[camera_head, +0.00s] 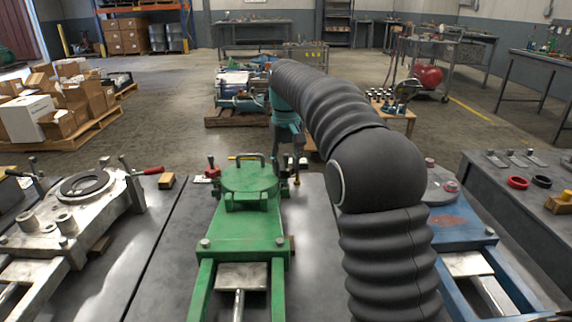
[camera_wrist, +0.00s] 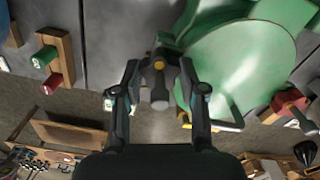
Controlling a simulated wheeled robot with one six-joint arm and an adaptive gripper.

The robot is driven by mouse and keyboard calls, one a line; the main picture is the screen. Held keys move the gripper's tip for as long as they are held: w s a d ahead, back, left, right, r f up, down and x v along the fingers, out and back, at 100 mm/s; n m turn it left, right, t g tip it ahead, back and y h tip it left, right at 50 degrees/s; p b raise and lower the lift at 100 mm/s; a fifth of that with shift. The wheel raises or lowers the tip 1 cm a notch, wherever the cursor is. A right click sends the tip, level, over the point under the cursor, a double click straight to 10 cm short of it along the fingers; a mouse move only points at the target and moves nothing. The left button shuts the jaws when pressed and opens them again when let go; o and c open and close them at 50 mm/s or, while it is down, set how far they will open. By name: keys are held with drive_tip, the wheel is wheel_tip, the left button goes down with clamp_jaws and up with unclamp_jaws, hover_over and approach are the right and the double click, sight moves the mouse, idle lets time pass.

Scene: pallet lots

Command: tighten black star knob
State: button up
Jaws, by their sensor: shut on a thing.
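The green fixture (camera_head: 240,232) stands on the grey bench in the middle of the head view, its round lid (camera_head: 249,180) lying closed. The lid fills the upper right of the wrist view (camera_wrist: 238,75). The black star knob (camera_wrist: 158,62) shows between my fingertips in the wrist view, dark with a yellow middle, beside the lid's edge. My gripper (camera_wrist: 160,75) is shut on it, one finger on each side. In the head view my gripper (camera_head: 290,165) is at the right edge of the lid, and the knob is hard to make out there.
A pale metal fixture (camera_head: 70,215) stands to the left and a blue fixture (camera_head: 455,230) to the right, partly behind my arm. A red-handled clamp (camera_head: 150,171) and a wooden block (camera_head: 166,181) lie left of the green fixture.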

drive_tip(key=shift+m, duration=0.6)
drive_tip(key=o, duration=1.2)
drive_tip(key=shift+c, duration=0.2)
wheel_tip(320, 180, up, 10)
drive_tip(key=shift+w+r, duration=0.1)
drive_tip(key=shift+r, duration=0.85)
